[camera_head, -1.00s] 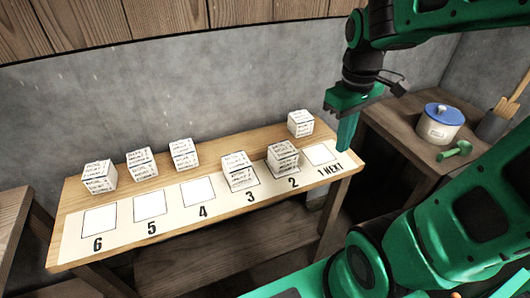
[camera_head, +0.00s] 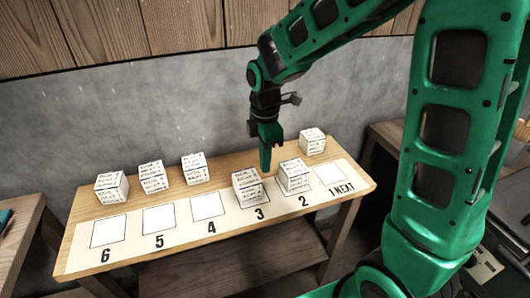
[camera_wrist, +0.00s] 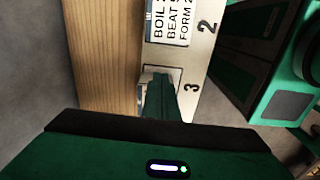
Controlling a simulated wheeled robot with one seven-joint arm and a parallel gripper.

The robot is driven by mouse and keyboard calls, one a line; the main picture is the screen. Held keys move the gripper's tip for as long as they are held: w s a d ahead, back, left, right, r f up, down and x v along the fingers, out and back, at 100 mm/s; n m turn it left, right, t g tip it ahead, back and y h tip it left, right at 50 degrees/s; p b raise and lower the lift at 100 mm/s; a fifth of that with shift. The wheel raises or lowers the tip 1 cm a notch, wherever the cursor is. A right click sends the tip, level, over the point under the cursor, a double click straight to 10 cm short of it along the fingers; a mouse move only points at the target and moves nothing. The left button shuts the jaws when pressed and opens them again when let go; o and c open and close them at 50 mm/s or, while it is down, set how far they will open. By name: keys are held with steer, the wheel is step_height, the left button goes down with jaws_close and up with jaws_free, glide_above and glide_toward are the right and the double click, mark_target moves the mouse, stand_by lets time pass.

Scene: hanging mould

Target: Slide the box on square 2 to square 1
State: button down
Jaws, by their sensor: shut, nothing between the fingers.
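The white lettered box on square 2 (camera_head: 294,177) stands upright on the strip, to the left of square 1 (camera_head: 329,173). Square 1, marked "1 NEXT", is empty. The box also shows in part at the top of the wrist view (camera_wrist: 170,20), beside the number 2. My gripper (camera_head: 266,166) is shut and empty, pointing down. In the head view it appears behind and between the boxes on squares 3 and 2, to the left of the square 2 box. I cannot tell whether its tip touches anything. In the wrist view the finger (camera_wrist: 160,100) partly covers square 3.
Another lettered box (camera_head: 248,188) stands on square 3, close to the left. Squares 4, 5 and 6 are empty. Several boxes (camera_head: 195,168) stand along the back of the wooden table (camera_head: 225,168), one (camera_head: 312,141) behind square 1. The grey wall rises behind.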

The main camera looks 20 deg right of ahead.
mark_target(293, 174)
steer(key=f, duration=0.4)
steer(key=shift+d+f, duration=0.2)
steer(key=shift+f, duration=0.15)
steer(key=shift+s+d+r, duration=0.1)
steer(key=shift+d+r, duration=0.05)
steer(key=shift+d, duration=1.7)
